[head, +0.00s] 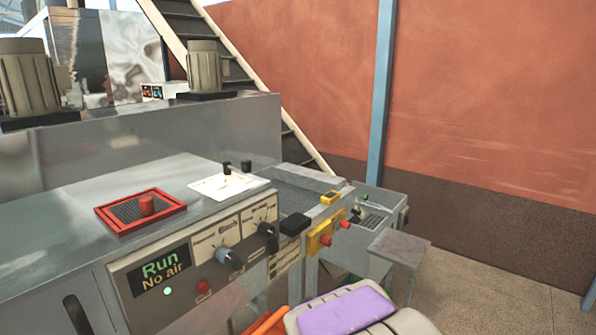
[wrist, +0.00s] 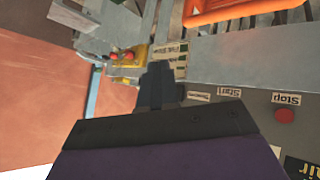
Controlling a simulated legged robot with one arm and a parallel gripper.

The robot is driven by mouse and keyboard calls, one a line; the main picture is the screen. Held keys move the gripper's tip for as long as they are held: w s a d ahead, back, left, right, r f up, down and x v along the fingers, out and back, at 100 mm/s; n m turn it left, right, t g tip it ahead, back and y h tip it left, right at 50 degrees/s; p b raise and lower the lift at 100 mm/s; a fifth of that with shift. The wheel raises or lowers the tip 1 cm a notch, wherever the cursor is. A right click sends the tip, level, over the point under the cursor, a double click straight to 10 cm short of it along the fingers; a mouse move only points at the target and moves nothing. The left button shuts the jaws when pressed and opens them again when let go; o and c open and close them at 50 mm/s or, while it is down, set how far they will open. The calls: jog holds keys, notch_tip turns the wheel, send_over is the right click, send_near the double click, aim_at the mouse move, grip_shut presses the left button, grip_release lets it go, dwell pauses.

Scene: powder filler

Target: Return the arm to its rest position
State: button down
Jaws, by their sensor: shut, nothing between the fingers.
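My gripper (wrist: 159,75) shows in the wrist view as dark fingers close together, with nothing between them. Its dark and purple housing fills the lower part of that view. The fingers extend in front of the control panel of the powder filler, and I cannot tell whether they touch it. In the head view a purple and pale part that looks like my own arm shows at the bottom, right of centre. The gripper's fingertips cannot be made out clearly there.
The powder filler's panel has a "Run / No air" display (head: 160,270), knobs and a red Stop button (wrist: 284,116). A red-framed grille (head: 128,214) sits on top. A yellow button box (head: 320,238) is further right. Open floor (head: 490,290) lies at the right by the wall.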

jog(key=s+d+r+m+g, duration=0.1)
jog(key=s+d+g, duration=0.2)
jog(key=s, duration=1)
jog(key=s+d+r+m+g, duration=0.1)
jog(key=s+d+g, duration=0.3)
jog(key=s, duration=0.9)
jog(key=s+d+r+m+g, duration=0.2)
jog(key=s+d+m+g, duration=0.1)
jog(key=s, duration=1)
jog(key=shift+s+d+g, duration=0.15)
jog(key=shift+d+g, duration=0.35)
jog(key=shift+g, duration=0.3)
jog(key=shift+a, duration=0.2)
